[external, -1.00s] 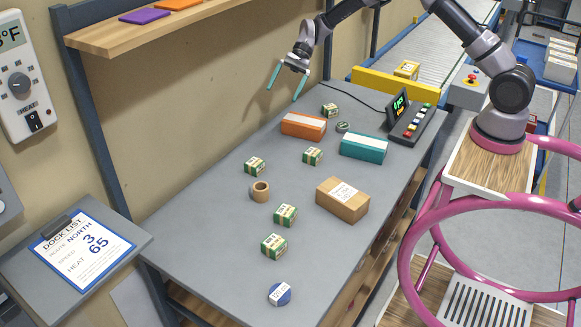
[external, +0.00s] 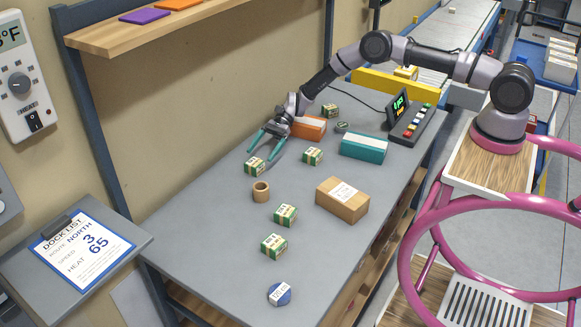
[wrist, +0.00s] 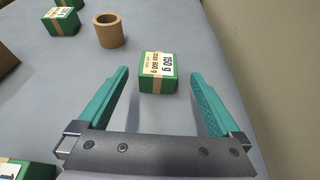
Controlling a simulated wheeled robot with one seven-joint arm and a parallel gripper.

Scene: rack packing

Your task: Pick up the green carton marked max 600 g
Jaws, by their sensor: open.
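A small green carton with a tan band (external: 255,167) stands on the grey bench. In the wrist view the same carton (wrist: 158,74) has a white label that appears to read 150 g, with max 600 g in smaller print. My gripper (external: 260,157) is open and points down over this carton. In the wrist view its teal fingers (wrist: 159,85) show on either side of the carton, with a gap on both sides. Whether the fingertips are down at the carton's height is hard to tell. Several similar green cartons stand elsewhere, one of them to the right (external: 312,156).
A cardboard tape roll (external: 261,191) stands in front of the carton. An orange box (external: 301,125) is behind my gripper. A teal box (external: 363,147) and a brown box (external: 342,201) stand to the right. The wall is close on the left. Bare bench surrounds the carton.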

